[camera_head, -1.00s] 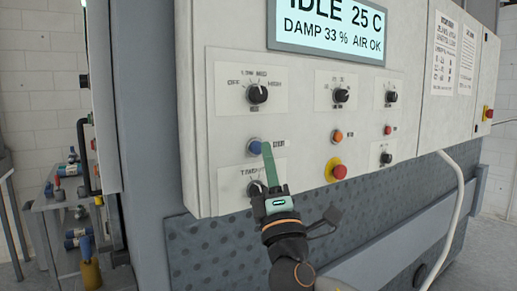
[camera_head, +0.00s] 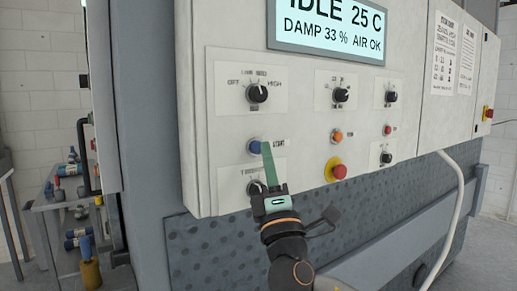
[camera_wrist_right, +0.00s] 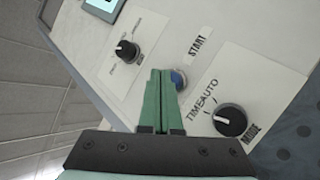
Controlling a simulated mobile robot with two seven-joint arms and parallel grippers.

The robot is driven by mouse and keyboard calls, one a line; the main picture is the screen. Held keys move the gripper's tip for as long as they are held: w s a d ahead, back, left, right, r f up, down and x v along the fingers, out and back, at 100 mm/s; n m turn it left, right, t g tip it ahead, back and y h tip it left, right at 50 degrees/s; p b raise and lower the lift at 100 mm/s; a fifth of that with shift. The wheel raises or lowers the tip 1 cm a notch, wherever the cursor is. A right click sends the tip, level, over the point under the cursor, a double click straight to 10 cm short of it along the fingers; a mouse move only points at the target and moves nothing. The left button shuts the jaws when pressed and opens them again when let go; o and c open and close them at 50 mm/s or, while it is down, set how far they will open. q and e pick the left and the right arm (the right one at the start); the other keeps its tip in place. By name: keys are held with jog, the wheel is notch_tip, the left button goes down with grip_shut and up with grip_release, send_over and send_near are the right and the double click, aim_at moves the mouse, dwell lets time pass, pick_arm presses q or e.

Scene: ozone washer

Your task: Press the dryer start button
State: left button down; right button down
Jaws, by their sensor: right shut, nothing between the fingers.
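The blue start button (camera_head: 254,147) sits on the white control panel, with a "START" label to its right. It also shows in the right wrist view (camera_wrist_right: 179,79), partly hidden behind the fingertips. My right gripper (camera_head: 267,146) is shut, its green fingers together and empty. Its fingertips overlap the right edge of the button in the head view. In the wrist view the fingertips (camera_wrist_right: 161,73) lie just beside the button. I cannot tell whether they touch it. The display (camera_head: 326,27) reads "IDLE 25 C, DAMP 33 %, AIR OK". My left gripper is not in view.
An orange button (camera_head: 337,136) and a red emergency knob on yellow (camera_head: 338,171) are to the right. A white hose (camera_head: 457,205) hangs at the right.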

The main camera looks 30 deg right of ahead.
jog(key=shift+w, duration=0.3)
jog(key=shift+w, duration=0.5)
dwell(0.6)
jog(key=shift+y, duration=0.3)
jog(key=shift+s, duration=0.9)
jog(key=shift+s+d+b, duration=0.2)
jog(key=shift+s+b, duration=0.1)
jog(key=shift+s, duration=2.2)
